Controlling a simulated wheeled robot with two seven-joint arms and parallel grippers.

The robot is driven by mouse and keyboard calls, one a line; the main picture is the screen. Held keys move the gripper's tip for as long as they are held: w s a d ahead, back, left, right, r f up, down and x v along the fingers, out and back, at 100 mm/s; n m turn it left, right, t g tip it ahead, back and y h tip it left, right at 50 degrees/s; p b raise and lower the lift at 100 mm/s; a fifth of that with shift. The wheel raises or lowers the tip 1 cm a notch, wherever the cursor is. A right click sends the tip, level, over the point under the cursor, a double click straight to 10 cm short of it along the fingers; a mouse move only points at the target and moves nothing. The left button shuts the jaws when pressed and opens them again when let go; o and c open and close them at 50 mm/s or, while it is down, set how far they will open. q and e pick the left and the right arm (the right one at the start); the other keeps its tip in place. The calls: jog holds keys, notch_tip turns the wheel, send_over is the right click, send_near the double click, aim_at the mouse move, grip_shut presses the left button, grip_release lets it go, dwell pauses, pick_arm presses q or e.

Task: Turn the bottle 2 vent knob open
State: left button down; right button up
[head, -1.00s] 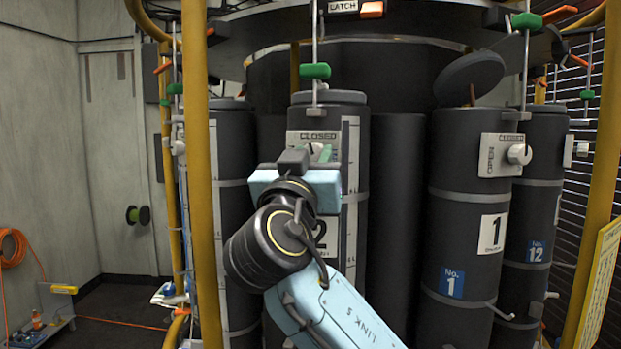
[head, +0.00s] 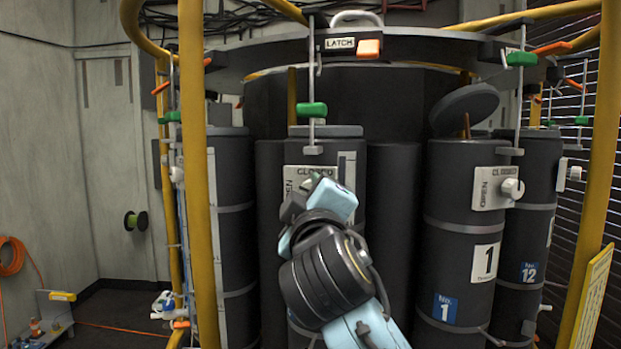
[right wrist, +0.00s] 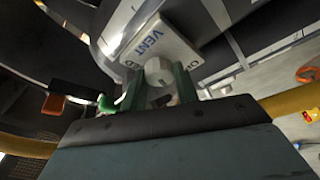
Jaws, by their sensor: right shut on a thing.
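Bottle 2 (head: 325,132) is the dark upright cylinder at the centre of the head view. Its pale vent plate (head: 297,172) has CLOSED along the top and OPEN along the left side. My right gripper (head: 313,182) is in front of this plate, rolled to a slant, and hides the knob and most of the lower bottle in the head view. In the right wrist view the round pale vent knob (right wrist: 158,70) sits between the green fingers, which are shut on it. The VENT plate (right wrist: 165,42) is behind it. My left gripper is not in view.
Bottle 1 (head: 455,240), with its own vent knob (head: 512,188), stands to the right. Yellow posts (head: 190,120) stand in front on both sides. A green-handled rod (head: 312,110) hangs over bottle 2, below the LATCH label (head: 340,43).

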jog(key=shift+r+n+g+y, duration=0.1)
jog(key=shift+n+g+y, duration=0.25)
jog(key=shift+n, duration=0.75)
jog(key=shift+n+g+y, duration=0.15)
jog(key=shift+n+g, duration=0.3)
jog(key=shift+n, duration=0.65)
jog(key=o, duration=1)
jog(key=shift+s, duration=0.1)
jog(key=shift+s+d+f+b, duration=0.25)
jog(key=shift+s+b, duration=0.3)
jog(key=shift+s, duration=1.65)
jog(key=shift+s+d+f+b, duration=0.1)
jog(key=shift+s+d+b, duration=0.35)
jog(key=shift+s, duration=1.75)
jog(key=shift+s+d+f+b, duration=0.2)
jog(key=shift+s+b, duration=0.5)
jog(key=shift+s, duration=1.5)
